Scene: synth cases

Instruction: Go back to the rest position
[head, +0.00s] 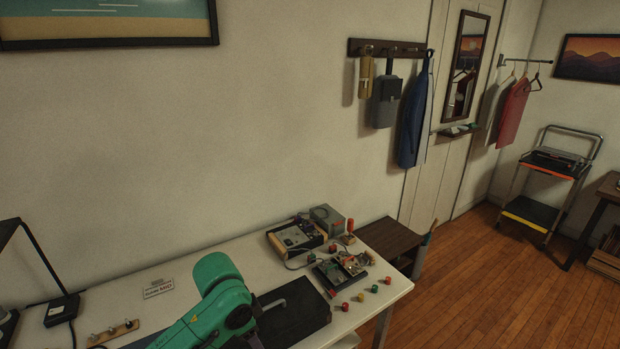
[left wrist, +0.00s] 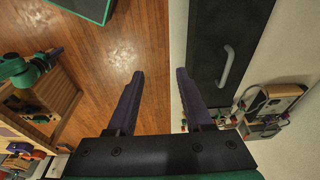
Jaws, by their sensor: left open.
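My left gripper (left wrist: 159,76) shows in the left wrist view with its two dark fingers wide apart and nothing between them. Wooden floor shows between and beyond the fingers, with the pale table edge close to the right finger. A black case (left wrist: 208,45) with a grey handle lies on the table just right of that finger. In the head view a green arm link of mine comes up from the bottom edge, beside the black case (head: 293,316); no fingers show there.
The white table (head: 215,262) holds an electronics box (head: 297,238), a circuit board (head: 338,272), several small coloured knobs (head: 373,289), a label plate (head: 158,289) and a black lamp base (head: 62,310). A low brown shelf (head: 388,240) stands past its right end.

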